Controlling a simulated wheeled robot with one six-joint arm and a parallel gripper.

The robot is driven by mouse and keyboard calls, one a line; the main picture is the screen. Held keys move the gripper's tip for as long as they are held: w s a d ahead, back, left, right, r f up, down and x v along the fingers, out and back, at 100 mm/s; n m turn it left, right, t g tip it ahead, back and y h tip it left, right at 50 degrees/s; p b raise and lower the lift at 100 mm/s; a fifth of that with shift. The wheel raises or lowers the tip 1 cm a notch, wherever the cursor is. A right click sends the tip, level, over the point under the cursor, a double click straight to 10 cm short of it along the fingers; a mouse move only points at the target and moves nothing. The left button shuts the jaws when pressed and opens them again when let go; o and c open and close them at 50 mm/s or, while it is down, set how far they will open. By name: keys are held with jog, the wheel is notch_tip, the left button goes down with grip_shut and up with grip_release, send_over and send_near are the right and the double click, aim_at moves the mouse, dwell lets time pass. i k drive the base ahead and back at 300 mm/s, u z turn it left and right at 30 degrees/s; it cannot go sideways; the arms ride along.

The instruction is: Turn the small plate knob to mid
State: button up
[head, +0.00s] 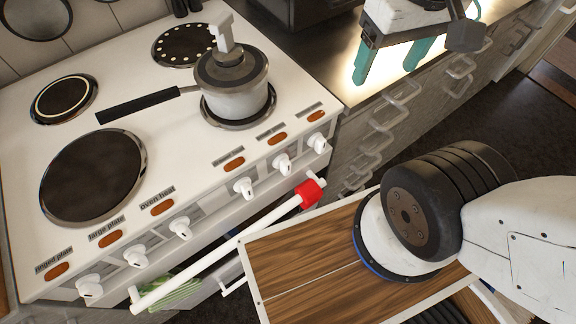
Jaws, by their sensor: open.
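The white cooker (190,110) has a row of white knobs along its front edge, each below an orange lamp and a printed label. The labels at left read ringed plate, large plate and oven heat. The three labels at right are too small to read surely, so I cannot tell which of the right knobs, the left one (244,187), the middle one (281,163) or the far right one (317,142), is the small plate knob. My gripper (385,84) is open and empty, its teal fingers pointing down over the counter, right of the cooker and apart from all knobs.
A lidded pot (236,98) stands on a plate, its black handle pointing left. A white oven rail (230,248) with a red piece (309,192) runs before the knobs. A lit metal counter (365,85) and drawers with handles (396,116) lie right. A green cloth (172,294) hangs low.

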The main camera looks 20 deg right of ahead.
aim_at(282, 162)
jog(key=k, duration=0.5)
jog(key=z, duration=1.9)
jog(key=k, duration=1.35)
jog(key=u, duration=2.3)
jog(key=i, duration=0.5)
jog(key=z, duration=0.05)
